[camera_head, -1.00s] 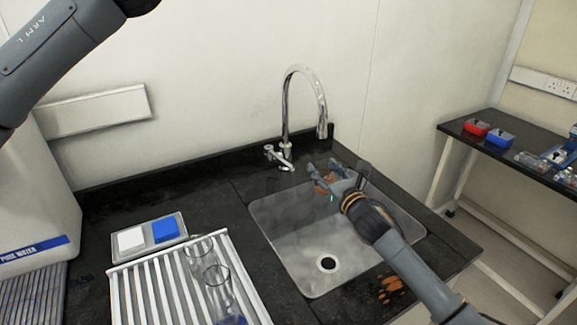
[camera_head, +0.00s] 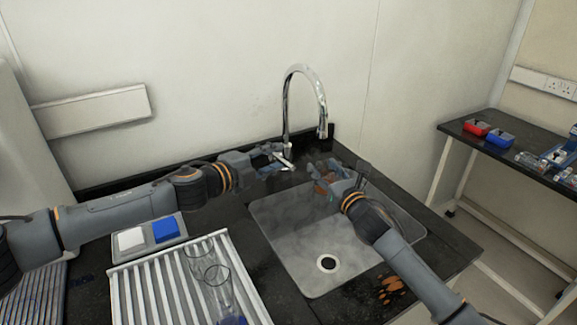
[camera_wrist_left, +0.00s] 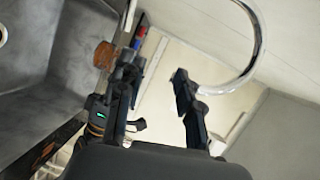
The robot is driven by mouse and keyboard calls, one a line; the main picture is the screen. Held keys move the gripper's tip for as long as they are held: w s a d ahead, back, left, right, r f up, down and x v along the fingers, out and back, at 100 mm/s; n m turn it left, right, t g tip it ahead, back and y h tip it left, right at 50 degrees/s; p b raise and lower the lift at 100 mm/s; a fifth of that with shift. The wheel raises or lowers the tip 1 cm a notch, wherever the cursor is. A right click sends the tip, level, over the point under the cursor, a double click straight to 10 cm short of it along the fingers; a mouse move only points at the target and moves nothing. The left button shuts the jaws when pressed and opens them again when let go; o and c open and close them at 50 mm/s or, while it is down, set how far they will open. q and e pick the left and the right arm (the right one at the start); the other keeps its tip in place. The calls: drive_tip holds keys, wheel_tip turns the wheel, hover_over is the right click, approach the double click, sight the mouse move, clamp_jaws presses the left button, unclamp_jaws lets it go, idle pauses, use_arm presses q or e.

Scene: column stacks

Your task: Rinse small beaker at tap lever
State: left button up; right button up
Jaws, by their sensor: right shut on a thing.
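The chrome tap (camera_head: 287,105) stands behind the sink (camera_head: 300,240), its spout curving to the right. Its lever (camera_head: 288,160) is low at its base. My left gripper (camera_head: 270,160) is beside the lever, with its fingers apart. In the left wrist view the open fingers (camera_wrist_left: 155,75) have the spout (camera_wrist_left: 257,40) to their right; I cannot make out the lever there. My right gripper (camera_head: 328,178) is shut on the small beaker (camera_head: 321,187), an orange-brown patch over the sink's back edge, mostly hidden by the fingers. An orange-brown piece (camera_wrist_left: 105,56) shows in the left wrist view.
A white drying rack (camera_head: 165,290) left of the sink holds clear glassware (camera_head: 210,275). A tray with a white block (camera_head: 131,239) and a blue block (camera_head: 165,229) lies under my left arm. A side bench (camera_head: 480,140) at right holds red and blue boxes. The sink basin is empty.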

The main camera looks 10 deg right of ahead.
use_arm(q)
drive_tip(key=y, duration=0.1)
approach(288, 163)
drive_tip(key=s, duration=0.2)
drive_tip(key=x, duration=0.7)
drive_tip(key=a+x, duration=0.1)
drive_tip(key=x, duration=0.3)
drive_tip(key=shift+w+d+f, duration=0.25)
drive_tip(key=shift+w, duration=0.35)
clamp_jaws()
